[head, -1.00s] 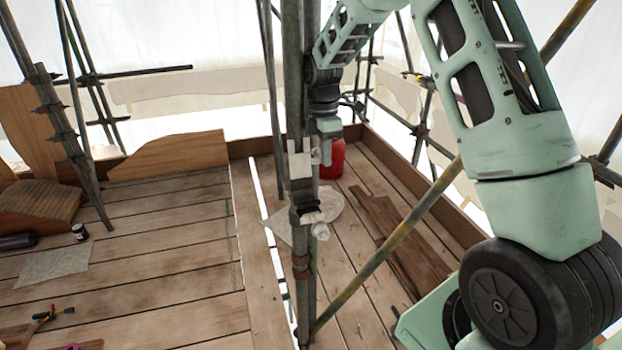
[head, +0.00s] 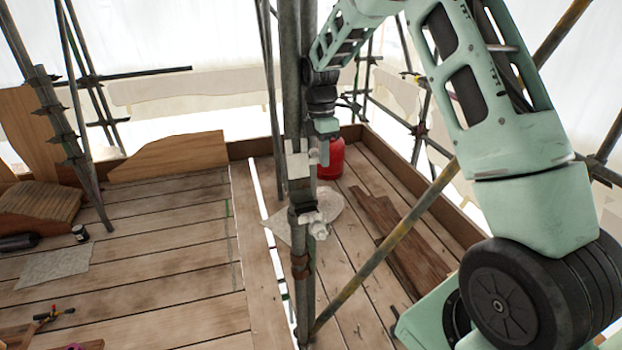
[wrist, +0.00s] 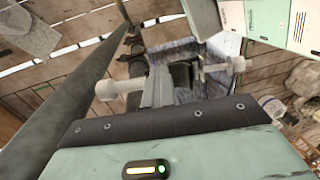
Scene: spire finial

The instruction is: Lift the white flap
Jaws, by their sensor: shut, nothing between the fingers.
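I cannot clearly pick out the flap in the wrist view.
Scaffold poles stand close around my arm, and a diagonal pole (head: 395,240) crosses in front. A red container (head: 331,160), a pale cloth (head: 283,228) and dark planks (head: 400,235) lie on the boards behind. The plank floor at left (head: 160,235) is mostly clear.

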